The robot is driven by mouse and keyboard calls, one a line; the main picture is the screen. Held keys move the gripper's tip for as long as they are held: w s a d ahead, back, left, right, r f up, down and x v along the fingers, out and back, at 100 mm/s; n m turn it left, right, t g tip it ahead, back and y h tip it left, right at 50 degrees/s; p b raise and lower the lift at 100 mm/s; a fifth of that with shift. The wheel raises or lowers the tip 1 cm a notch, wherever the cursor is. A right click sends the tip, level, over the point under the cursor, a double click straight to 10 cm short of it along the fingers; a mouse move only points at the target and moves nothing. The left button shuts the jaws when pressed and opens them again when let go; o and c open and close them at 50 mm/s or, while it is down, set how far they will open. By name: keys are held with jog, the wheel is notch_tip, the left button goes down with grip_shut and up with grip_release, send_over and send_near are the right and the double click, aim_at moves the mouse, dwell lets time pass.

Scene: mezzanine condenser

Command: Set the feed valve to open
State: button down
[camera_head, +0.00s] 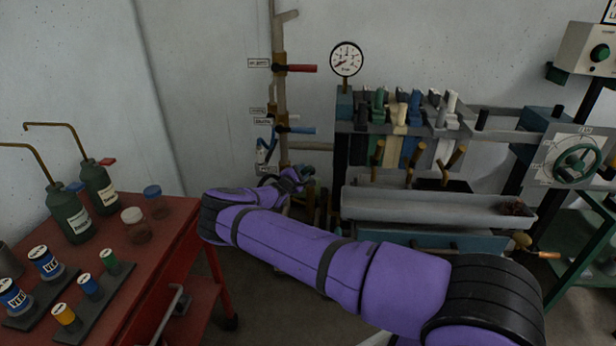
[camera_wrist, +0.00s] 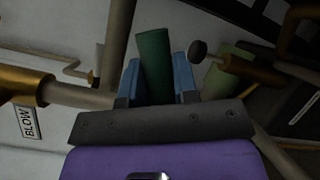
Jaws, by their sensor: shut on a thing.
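My gripper (camera_wrist: 157,82) has its two blue fingers on either side of a green handle (camera_wrist: 153,48) and is shut on it. The handle stands up between the fingers in the wrist view. No feed label is readable, so I cannot tell from lettering whether this is the feed valve. In the head view my purple arm reaches to the foot of the vertical pipe (camera_head: 281,95), and my gripper and the green handle are hidden or too small there. Higher on that pipe are a red lever (camera_head: 301,68) and a blue lever (camera_head: 300,130), both pointing right.
A "BLOW" label (camera_wrist: 28,122) hangs beside a brass fitting (camera_wrist: 22,87) in the wrist view. A dark round knob (camera_wrist: 197,50) is close right of my fingers. A red bench (camera_head: 150,250) with bottles stands left. A rack with a trough (camera_head: 420,207) stands right.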

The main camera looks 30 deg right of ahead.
jog(key=r+n, duration=0.1)
jog(key=a+r+n, duration=0.1)
jog(key=shift+w+a+n+t+h, duration=0.1)
jog(key=shift+w+n+t+h, duration=0.3)
jog(key=n, duration=0.1)
jog(key=w+a+r+n+t, duration=0.1)
jog(key=n, duration=0.1)
jog(key=shift+a+r+h, duration=0.15)
jog(key=shift+a+h, duration=0.05)
jog(key=shift+h, duration=0.1)
jog(key=n, duration=0.1)
jog(key=w+a+r+n+t, duration=0.1)
jog(key=n, duration=0.1)
jog(key=shift+a+t, duration=0.25)
jog(key=shift+t, duration=0.05)
jog(key=shift+w+a+r+n+t, duration=0.15)
jog(key=shift+w+a+n+t, duration=0.25)
jog(key=shift+n, duration=0.5)
jog(key=shift+w+a+r+n+t, duration=0.15)
jog(key=shift+a+n+t, duration=0.35)
jog(key=shift+n, duration=0.4)
jog(key=c, duration=0.9)
grip_release()
jog(key=v, duration=1.1)
jog(key=shift+r, duration=0.1)
